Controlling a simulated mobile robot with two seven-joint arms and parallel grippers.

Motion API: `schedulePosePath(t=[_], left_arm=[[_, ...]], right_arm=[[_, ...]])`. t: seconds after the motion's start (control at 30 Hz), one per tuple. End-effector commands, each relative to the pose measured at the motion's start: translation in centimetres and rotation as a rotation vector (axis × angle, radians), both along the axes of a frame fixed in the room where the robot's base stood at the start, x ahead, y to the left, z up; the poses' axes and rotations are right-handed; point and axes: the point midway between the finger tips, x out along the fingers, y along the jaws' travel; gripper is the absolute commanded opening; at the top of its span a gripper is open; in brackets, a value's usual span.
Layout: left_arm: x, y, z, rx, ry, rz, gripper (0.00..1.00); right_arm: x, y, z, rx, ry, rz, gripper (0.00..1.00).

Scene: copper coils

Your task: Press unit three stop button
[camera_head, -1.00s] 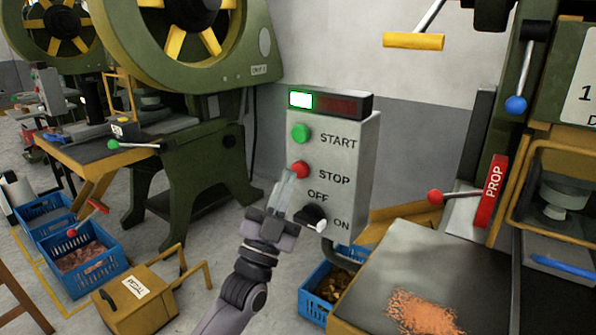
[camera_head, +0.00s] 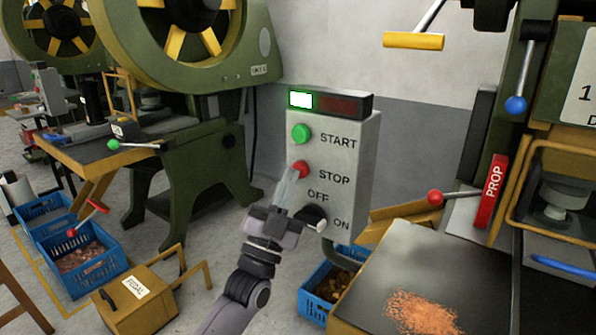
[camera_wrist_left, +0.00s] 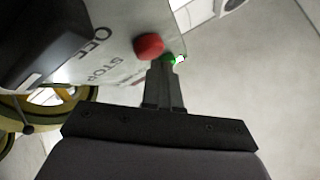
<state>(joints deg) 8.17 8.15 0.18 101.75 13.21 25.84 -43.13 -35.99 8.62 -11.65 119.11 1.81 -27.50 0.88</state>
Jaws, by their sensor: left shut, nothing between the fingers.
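A grey control box (camera_head: 355,155) stands in the middle of the head view, with a green START button (camera_head: 301,133), a red STOP button (camera_head: 302,169) and a black OFF/ON switch (camera_head: 311,215). Its lamp bar (camera_head: 301,99) is lit green at the left; the red part is dark. My left gripper (camera_head: 289,179) is shut and empty, its fingertips beside the STOP button in the head view. In the left wrist view the red button (camera_wrist_left: 149,46) lies just left of the fingertips (camera_wrist_left: 164,67). I cannot tell whether they touch. My right gripper is not in view.
A green press with a yellow-spoked wheel stands behind at the left. A press with a red PROP bar (camera_head: 491,191) and a table (camera_head: 400,262) with copper granules stand at the right. Blue crates (camera_head: 83,256) and a yellow pedal box (camera_head: 137,299) are on the floor.

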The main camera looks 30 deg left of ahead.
Motion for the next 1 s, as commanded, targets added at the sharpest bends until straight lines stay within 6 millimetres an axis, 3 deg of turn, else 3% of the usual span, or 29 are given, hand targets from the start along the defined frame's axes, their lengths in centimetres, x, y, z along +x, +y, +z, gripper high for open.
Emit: schedulePosePath(t=[1.0], left_arm=[[0.98,-0.07,-0.01,0.000,0.001,0.000,0.00]], right_arm=[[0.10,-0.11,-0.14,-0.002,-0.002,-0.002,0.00]])
